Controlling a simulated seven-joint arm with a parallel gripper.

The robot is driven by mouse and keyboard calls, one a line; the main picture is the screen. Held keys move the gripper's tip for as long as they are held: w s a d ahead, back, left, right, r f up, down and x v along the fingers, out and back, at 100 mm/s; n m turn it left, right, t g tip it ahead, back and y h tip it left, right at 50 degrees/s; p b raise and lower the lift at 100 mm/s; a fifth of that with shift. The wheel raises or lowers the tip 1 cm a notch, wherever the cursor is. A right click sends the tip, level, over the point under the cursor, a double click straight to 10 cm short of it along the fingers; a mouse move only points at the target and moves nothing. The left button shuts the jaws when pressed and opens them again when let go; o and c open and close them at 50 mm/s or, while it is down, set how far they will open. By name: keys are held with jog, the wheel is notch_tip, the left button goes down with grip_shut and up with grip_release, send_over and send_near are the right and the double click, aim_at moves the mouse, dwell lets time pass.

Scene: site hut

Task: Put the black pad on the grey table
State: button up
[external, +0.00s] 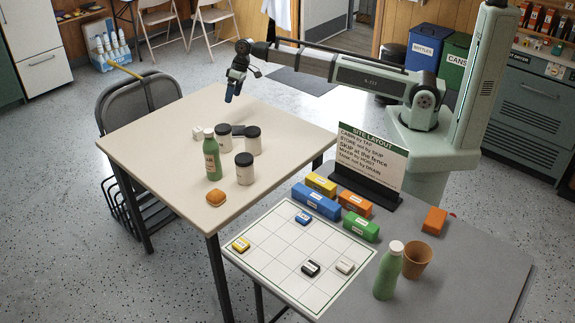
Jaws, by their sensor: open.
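A dark, flat thing that looks like the black pad (238,130) lies on the beige table (160,143), partly hidden between two black-lidded white jars. My gripper (230,97) is open above the far part of this table, up and slightly left of the pad in the picture, apart from it. Nothing shows between its fingers. The grey table (465,270) stands at the right and front. On it lies a white grid sheet (290,225) with a small black block (311,268) and several other small blocks.
The grey table holds coloured blocks (316,201), a sign (369,157), another green bottle (388,272) and a brown cup (416,260). Its right front is clear.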

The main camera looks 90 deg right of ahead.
jog(key=w+m+y, duration=0.1)
jog(key=m, duration=0.1)
jog(key=m+g+y, duration=0.2)
jog(key=m+g, duration=0.1)
jog(key=m, duration=0.9)
send_over(238, 131)
jog(key=d, duration=0.3)
jog(key=f, duration=0.6)
jog(key=shift+s+a+f, duration=0.15)
jog(key=shift+a+f, duration=0.1)
jog(key=shift+f, duration=0.05)
jog(key=shift+x, duration=2.8)
jog(key=shift+d, duration=0.1)
jog(key=c, duration=1.1)
